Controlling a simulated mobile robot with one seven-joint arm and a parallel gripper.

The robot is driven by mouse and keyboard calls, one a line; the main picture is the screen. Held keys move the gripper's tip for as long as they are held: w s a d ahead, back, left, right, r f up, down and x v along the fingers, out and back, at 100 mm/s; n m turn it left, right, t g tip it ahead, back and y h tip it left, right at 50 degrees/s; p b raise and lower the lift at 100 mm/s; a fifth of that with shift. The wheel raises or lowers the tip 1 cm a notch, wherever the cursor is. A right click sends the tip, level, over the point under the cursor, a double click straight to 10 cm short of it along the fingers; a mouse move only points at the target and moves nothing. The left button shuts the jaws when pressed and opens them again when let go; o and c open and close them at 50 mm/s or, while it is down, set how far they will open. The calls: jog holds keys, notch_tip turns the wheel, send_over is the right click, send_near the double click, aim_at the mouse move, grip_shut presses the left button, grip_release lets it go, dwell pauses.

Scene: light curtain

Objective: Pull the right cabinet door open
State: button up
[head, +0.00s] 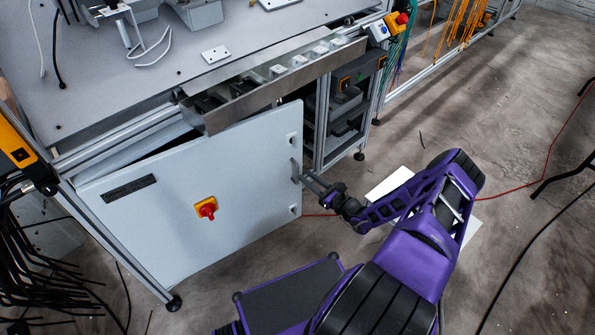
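The cabinet door (160,225) is a light grey panel with a red and yellow rotary switch (206,209) and a dark label plate. It stands ajar, with a dark gap along its top edge between it and the cabinet frame. A grey bow handle (294,171) sits near its right edge. My gripper (305,181) reaches the handle from the right, its two thin fingers pointing left at it. The fingertips are at or touching the handle. The view is too small to tell whether they are closed on it.
A metal tray (270,90) juts out above the door. Open shelves with dark equipment (345,105) stand right of the door. Black cables (40,260) hang at the left. A white sheet (390,183) and a red cable lie on the floor. Floor at the right is mostly clear.

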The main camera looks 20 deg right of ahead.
aim_at(298, 169)
jog(key=shift+x, duration=2.65)
grip_shut()
